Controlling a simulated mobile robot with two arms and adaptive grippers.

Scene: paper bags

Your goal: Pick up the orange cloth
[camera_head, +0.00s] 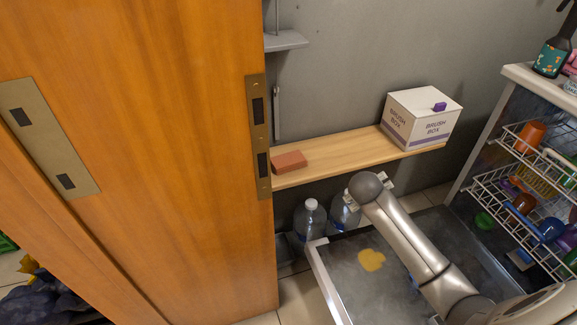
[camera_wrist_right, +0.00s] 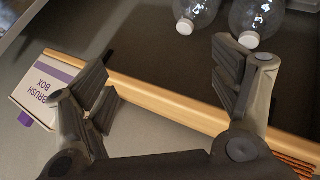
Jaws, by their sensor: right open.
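The orange cloth (camera_head: 289,162) looks like a folded, brownish-orange block lying flat on the left end of the wooden shelf (camera_head: 340,153) in the head view. In the right wrist view, its layered edge (camera_wrist_right: 297,165) shows at the bottom right corner, partly cut off by the frame. My right gripper (camera_wrist_right: 165,78) is open and empty, with its fingers spread over the shelf's front edge. The cloth lies outside the fingers, beyond the right one. In the head view my right arm reaches in from the lower right, and its wrist hides most of the gripper. My left gripper is not in view.
A white brush box (camera_head: 424,118) stands at the shelf's right end. Clear bottles (camera_head: 310,218) stand below the shelf. A large wooden door (camera_head: 180,130) is close to the cloth's left. A wire rack (camera_head: 535,170) with colored items is at the right. The shelf's middle is clear.

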